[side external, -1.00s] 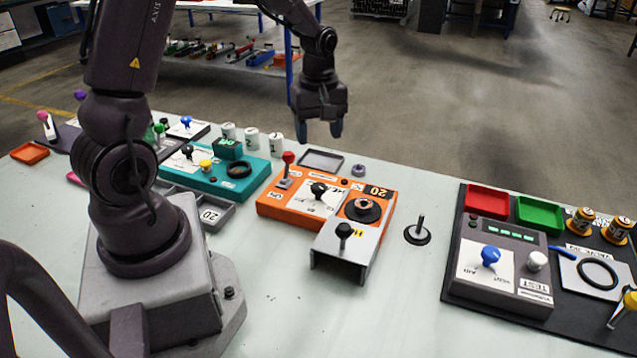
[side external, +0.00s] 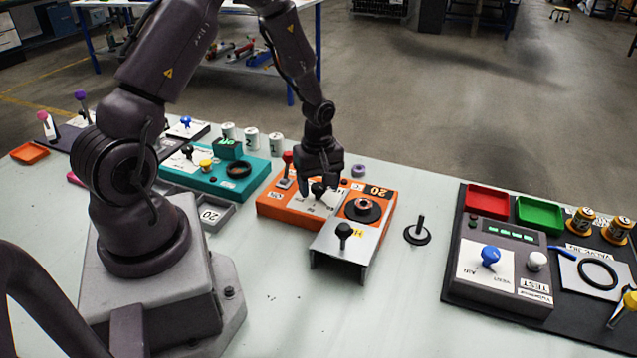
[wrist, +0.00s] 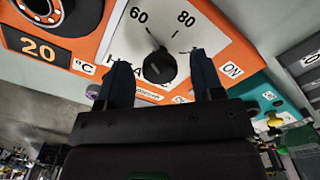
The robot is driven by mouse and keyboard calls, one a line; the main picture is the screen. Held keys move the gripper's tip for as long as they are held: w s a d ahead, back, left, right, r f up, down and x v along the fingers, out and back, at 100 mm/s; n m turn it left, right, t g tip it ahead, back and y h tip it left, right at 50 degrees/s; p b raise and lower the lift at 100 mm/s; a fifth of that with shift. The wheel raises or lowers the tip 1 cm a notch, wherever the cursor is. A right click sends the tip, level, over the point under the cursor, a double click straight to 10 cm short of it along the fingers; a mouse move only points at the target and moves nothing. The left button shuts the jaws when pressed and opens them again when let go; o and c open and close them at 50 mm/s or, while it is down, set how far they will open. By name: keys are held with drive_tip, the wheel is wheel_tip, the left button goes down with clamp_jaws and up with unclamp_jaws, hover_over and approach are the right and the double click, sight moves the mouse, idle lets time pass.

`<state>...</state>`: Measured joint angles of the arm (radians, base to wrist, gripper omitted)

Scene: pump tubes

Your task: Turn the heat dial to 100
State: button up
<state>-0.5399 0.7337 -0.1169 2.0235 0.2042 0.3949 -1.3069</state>
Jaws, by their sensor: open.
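The heat dial is a black knob (wrist: 159,66) on a white scale plate on the orange unit. In the wrist view, 60 and 80 are printed beside it, and its thin pointer aims towards the 60 side; 100 cannot be seen. In the side view the knob (side external: 319,190) is partly covered by the fingers. My gripper (side external: 320,186) is low over the plate, pointing down. In the wrist view, my gripper's (wrist: 161,62) two fingers are open with the knob showing between them; contact cannot be told.
On the orange unit (side external: 270,208) are a red-topped lever (side external: 287,158), a round black plate holder (side external: 363,210) and a 20 °C display (side external: 378,191). A grey bracket with a black knob (side external: 344,231) stands in front. The teal unit (side external: 260,165) is to the left.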

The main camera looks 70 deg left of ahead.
drive_tip(key=shift+c, duration=0.4)
drive_tip(key=c, duration=0.8)
drive_tip(key=shift+c, duration=0.2)
